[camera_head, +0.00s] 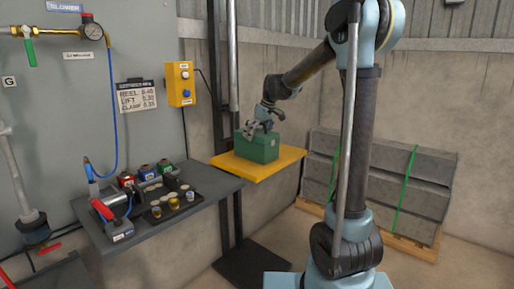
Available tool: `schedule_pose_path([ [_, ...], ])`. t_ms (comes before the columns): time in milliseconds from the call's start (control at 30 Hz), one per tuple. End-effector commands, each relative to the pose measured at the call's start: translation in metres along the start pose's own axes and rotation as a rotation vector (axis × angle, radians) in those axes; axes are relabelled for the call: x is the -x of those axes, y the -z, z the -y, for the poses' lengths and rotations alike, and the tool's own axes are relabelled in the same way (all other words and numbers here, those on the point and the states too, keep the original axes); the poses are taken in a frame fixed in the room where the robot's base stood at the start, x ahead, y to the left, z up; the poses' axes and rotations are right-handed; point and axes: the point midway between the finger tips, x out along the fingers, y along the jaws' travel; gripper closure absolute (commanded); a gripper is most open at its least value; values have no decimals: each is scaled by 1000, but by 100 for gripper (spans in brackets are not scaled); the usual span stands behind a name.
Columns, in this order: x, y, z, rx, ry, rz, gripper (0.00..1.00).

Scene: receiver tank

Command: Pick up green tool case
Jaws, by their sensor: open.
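The green tool case (258,149) sits on a yellow platform (283,166) in the middle of the view. My gripper (257,128) is directly above the case, pointing down at its top. It is open, with its fingers at or just over the lid near the handle area. I cannot tell whether the fingers touch the case. The gripper hides part of the case's top.
A grey shelf (215,187) with small cans and parts stands left of the platform. A dark vertical post and pole rise behind the platform. A yellow control box (181,84) is on the wall. Strapped grey blocks (420,178) are at right.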

Motion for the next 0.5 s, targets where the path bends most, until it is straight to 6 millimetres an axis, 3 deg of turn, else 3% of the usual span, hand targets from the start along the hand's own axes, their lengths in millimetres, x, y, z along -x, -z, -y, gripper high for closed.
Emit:
schedule_pose_path([
  [33,0,0,0,0,0,0,0],
  [67,0,0,0,0,0,0,7],
  [333,0,0,0,0,0,0,68],
  [500,1,0,0,0,0,-1,71],
])
